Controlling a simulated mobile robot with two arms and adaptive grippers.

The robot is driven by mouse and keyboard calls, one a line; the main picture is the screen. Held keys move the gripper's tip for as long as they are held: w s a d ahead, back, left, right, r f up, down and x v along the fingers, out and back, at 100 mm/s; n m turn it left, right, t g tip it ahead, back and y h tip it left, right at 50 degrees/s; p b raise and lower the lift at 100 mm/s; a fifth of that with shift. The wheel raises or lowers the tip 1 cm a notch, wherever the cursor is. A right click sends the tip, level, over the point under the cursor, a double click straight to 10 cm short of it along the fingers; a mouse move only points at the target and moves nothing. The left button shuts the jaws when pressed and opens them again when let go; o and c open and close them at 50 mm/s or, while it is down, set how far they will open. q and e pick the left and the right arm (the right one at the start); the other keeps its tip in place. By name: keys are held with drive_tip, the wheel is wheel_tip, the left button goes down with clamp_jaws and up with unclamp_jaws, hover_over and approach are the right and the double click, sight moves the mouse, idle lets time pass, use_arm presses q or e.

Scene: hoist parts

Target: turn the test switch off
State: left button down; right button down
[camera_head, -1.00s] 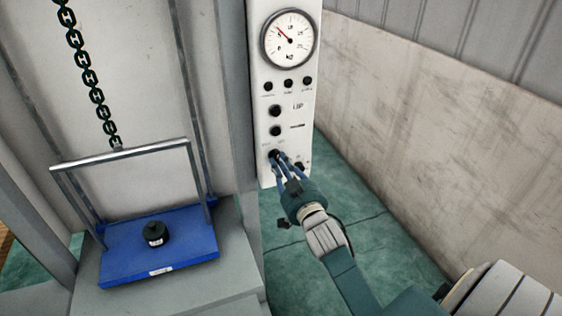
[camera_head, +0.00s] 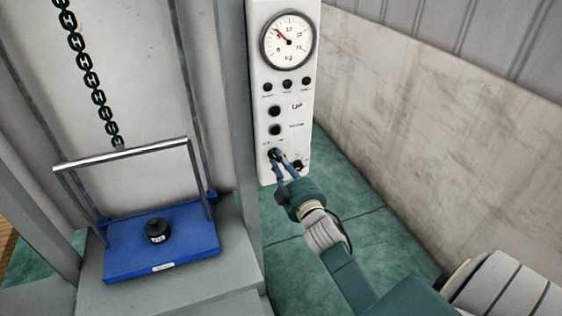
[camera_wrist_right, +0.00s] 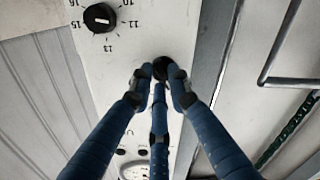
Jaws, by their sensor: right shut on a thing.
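The test switch appears to be the small black knob (camera_head: 273,154) low on the left of the white control panel (camera_head: 266,178); its lettering is too small to read. My right gripper (camera_head: 279,157) reaches it from the lower right, its blue fingers closed around the knob and partly hiding it. In the right wrist view the black knob (camera_wrist_right: 161,65) sits between the dark fingertips of the gripper (camera_wrist_right: 159,80). Which way the knob points cannot be told. My left gripper is not in view.
A numbered dial knob (camera_wrist_right: 99,18) is close beside the fingers. Black buttons (camera_head: 274,111) and a round gauge (camera_head: 289,40) are higher on the panel. Left stands a blue hoist platform (camera_head: 190,250) with a black weight (camera_head: 158,231), under a chain (camera_head: 88,75). A wall (camera_head: 440,130) is right.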

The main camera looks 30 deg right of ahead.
idle(0.4)
drive_tip(key=c, duration=1.6)
unclamp_jaws()
drive_tip(key=shift+c, duration=0.2)
drive_tip(key=v, duration=1.2)
